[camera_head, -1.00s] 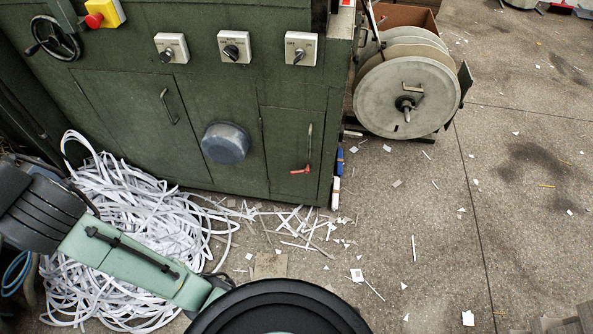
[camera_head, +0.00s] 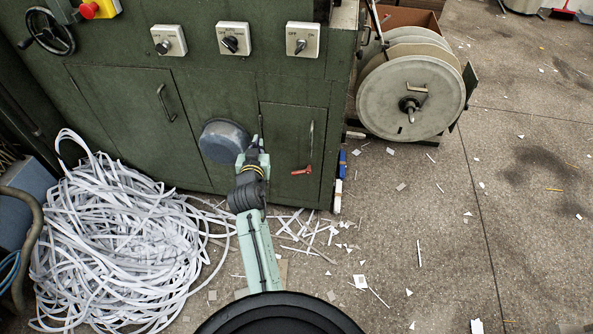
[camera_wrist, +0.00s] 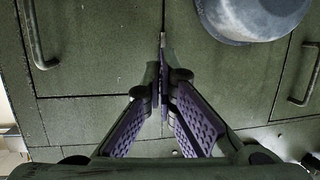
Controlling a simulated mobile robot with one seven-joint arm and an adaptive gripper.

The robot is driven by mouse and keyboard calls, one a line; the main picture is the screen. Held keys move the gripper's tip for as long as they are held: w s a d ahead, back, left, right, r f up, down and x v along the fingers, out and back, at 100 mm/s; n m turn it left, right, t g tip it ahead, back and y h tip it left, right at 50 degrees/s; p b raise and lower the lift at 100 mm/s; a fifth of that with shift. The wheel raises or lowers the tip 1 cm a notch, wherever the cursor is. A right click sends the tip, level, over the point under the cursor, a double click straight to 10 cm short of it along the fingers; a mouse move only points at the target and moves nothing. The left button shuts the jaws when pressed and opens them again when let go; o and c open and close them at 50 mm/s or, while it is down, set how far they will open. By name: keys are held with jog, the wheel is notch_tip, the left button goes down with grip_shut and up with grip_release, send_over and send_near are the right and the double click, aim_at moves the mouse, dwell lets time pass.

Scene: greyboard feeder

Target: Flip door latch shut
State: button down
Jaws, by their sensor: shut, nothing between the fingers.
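The right cabinet door (camera_head: 290,150) is green and sits flush with the cabinet front. It has a vertical bar handle (camera_head: 311,132), which also shows at the left of the wrist view (camera_wrist: 32,45). Just below that handle is a small red lever (camera_head: 302,171), nearly level; it looks like the latch, but I cannot be sure. It is not seen in the wrist view. A thin metal piece (camera_wrist: 163,40) lies along the door's other edge. My gripper (camera_head: 256,145) is shut and empty, in front of that edge, left of the red lever. Its fingertips (camera_wrist: 164,76) meet near the seam; contact is unclear.
A round grey metal bowl-shaped part (camera_head: 222,140) juts from the cabinet just left of my gripper. A heap of white paper strips (camera_head: 130,245) lies at left. A reel (camera_head: 410,98) stands right of the cabinet. The floor at right is open, with scattered scraps.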

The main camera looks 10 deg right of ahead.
jog(key=s+d+f+m+g+h, duration=0.1)
jog(key=s+d+f+g+h, duration=0.1)
jog(key=d+f, duration=0.7)
jog(key=shift+s+f+m+g, duration=0.3)
jog(key=shift+s+f, duration=0.1)
jog(key=shift+s, duration=0.4)
send_over(300, 171)
jog(key=a, duration=0.1)
jog(key=f, duration=0.4)
jog(key=shift+a+f, duration=0.1)
jog(key=shift+a, duration=0.1)
jog(key=f, duration=0.1)
jog(key=s+f, duration=0.1)
jog(key=shift+f, duration=0.35)
jog(key=shift+s+f, duration=0.15)
jog(key=shift+f, duration=0.4)
jog(key=shift+f+b, duration=0.1)
jog(key=shift+b, duration=0.2)
